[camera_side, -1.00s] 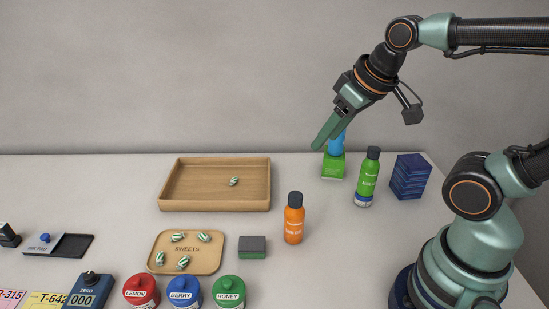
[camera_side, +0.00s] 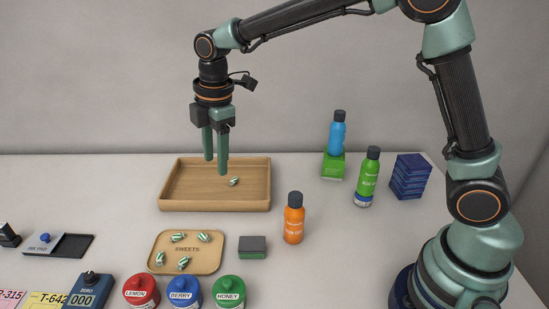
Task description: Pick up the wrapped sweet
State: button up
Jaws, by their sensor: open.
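One wrapped sweet (camera_side: 234,181), green and white striped, lies alone in the large wooden tray (camera_side: 186,205). Several more striped wrapped sweets (camera_side: 184,262) lie on the smaller wooden tray marked SWEETS (camera_side: 203,268). My gripper (camera_side: 215,167) points down over the large tray, its two green fingers apart with nothing between them. Its fingertips appear above and a little left of the lone sweet in the picture. I cannot tell their exact height.
An orange bottle (camera_side: 294,220) stands right of the trays, with a dark grey block (camera_side: 252,247) nearby. A blue bottle (camera_side: 337,134) stands on a green box (camera_side: 333,166). A green bottle (camera_side: 367,178) and dark blue stack (camera_side: 410,177) stand right. Jars line the front.

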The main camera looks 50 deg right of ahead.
aim_at(203, 234)
jog(key=a+f+n, duration=0.1)
jog(key=f, duration=0.5)
jog(key=w+a+f+n, duration=0.1)
jog(key=a+f+n, duration=0.1)
jog(key=f, duration=0.4)
jog(key=a+f+n+g, duration=0.1)
jog(key=a+f, duration=0.1)
jog(key=f, duration=0.5)
jog(key=shift+w+a+n, duration=0.1)
jog(key=shift+w+n, duration=0.25)
jog(key=shift+n, duration=0.05)
jog(key=shift+r, duration=0.1)
grip_shut()
